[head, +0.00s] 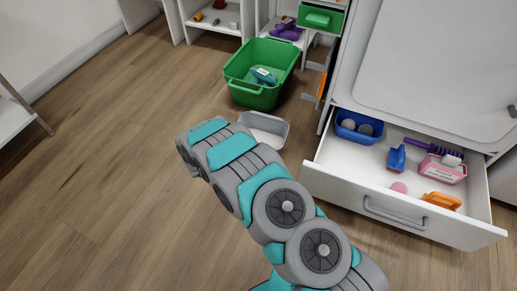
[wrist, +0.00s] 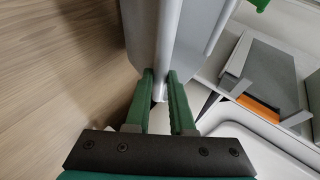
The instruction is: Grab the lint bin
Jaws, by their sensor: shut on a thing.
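A small grey open bin (head: 265,127), which I take to be the lint bin, is in the head view, between the green tub and the open drawer. My arm covers its near part. In the wrist view its grey wall and pale rim (wrist: 165,40) run up from between the fingers. My gripper (wrist: 161,88) has its two green fingers on either side of that wall, shut on it near the rim. In the head view my gripper is hidden behind my arm.
A green tub (head: 250,92) with an item inside stands just behind the grey bin. An open white drawer (head: 380,205) holding a blue container (head: 345,133) and several small items juts out at right. White shelves stand behind. The wooden floor (head: 95,150) at left is clear.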

